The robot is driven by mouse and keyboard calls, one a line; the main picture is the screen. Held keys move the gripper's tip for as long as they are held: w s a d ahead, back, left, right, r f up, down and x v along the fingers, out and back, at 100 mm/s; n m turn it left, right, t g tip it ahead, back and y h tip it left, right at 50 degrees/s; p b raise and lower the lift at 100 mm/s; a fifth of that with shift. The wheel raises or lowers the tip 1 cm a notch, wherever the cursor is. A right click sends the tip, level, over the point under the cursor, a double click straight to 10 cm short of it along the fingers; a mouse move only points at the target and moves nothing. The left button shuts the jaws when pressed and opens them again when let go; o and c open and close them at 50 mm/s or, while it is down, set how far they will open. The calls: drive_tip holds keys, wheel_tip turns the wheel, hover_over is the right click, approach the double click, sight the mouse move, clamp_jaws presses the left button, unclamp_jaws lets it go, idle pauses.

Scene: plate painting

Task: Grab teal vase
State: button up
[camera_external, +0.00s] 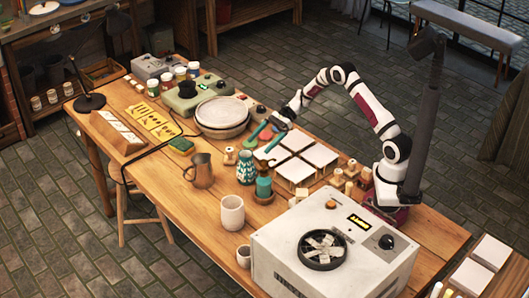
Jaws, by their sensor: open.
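A teal vase with a pale pattern (246,168) stands upright on the wooden table, between a brown metal pitcher and a teal cylinder. My gripper (266,136) is above and to the right of the vase in the picture, over the edge of the white tiles. The gripper and the vase look apart. The teal cylinder (264,186) sits in a small brown holder just in front of the vase.
The brown pitcher (203,170) stands left of the vase. White tiles (297,170) lie to its right, and stacked bowls (222,114) are behind. A white cup (232,213) and a large white machine (335,245) are nearer the camera. The table's left front edge has some bare wood (165,185).

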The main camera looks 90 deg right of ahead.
sight(241, 165)
drive_tip(key=x, duration=1.2)
drive_tip(key=shift+s+f, duration=0.1)
drive_tip(key=shift+f, duration=0.1)
clamp_jaws()
